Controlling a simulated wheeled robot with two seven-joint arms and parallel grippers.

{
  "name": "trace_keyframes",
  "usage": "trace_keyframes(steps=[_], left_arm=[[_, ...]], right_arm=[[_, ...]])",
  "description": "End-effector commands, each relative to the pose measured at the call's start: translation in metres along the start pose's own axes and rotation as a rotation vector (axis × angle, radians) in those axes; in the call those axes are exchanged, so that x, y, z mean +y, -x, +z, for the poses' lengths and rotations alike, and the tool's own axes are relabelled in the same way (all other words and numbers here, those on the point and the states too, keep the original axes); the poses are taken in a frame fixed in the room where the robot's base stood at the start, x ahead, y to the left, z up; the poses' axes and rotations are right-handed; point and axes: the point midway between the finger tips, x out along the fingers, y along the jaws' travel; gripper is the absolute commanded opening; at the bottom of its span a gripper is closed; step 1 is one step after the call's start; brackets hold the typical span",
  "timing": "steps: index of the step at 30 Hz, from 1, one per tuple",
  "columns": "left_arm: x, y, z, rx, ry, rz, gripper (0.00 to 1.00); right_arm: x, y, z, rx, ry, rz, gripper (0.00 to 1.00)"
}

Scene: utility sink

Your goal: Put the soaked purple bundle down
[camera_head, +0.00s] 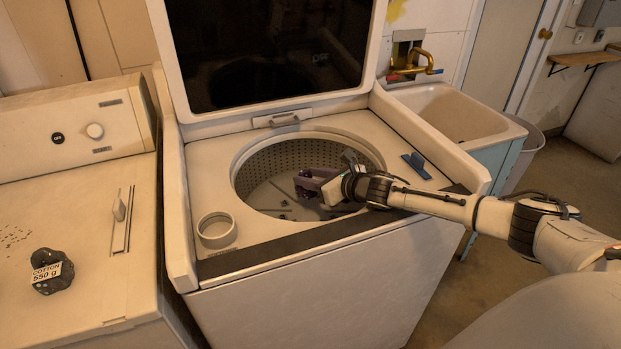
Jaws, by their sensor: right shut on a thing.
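The purple bundle (307,182) is a small dark purple lump inside the drum of the open top-loading washer (335,266). My right gripper (318,188) reaches into the drum opening from the right and is shut on the bundle. The gripper's own parts hide some of the bundle. I cannot tell whether the bundle touches the drum floor. My left gripper is not in view.
The washer lid (290,108) stands open behind the drum. A blue clip-like object (416,165) lies on the washer's right rim. A dark bundle labelled "COTTON 550 g" (50,271) sits on the left machine (85,215). A sink (455,112) stands at the back right.

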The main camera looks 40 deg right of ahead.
Motion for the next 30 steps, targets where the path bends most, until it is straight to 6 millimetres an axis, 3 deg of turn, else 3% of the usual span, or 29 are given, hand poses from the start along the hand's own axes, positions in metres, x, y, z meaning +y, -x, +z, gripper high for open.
trace_keyframes(steps=[1,2,5,13,19,30], left_arm=[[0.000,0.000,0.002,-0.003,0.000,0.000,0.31],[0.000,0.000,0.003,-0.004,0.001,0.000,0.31],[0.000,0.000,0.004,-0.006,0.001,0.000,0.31],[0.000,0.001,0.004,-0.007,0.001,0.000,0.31],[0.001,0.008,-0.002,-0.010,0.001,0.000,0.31],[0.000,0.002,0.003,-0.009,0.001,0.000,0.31]], right_arm=[[0.003,0.000,-0.007,0.009,0.000,0.004,0.00],[0.003,0.000,-0.011,0.015,0.000,0.004,0.41],[0.003,0.000,-0.013,0.018,0.000,0.004,0.54],[0.004,0.000,-0.014,0.021,0.000,0.006,0.54],[0.005,0.008,-0.003,0.023,0.000,0.007,0.54],[0.002,0.062,0.000,0.015,0.001,0.003,0.54]])
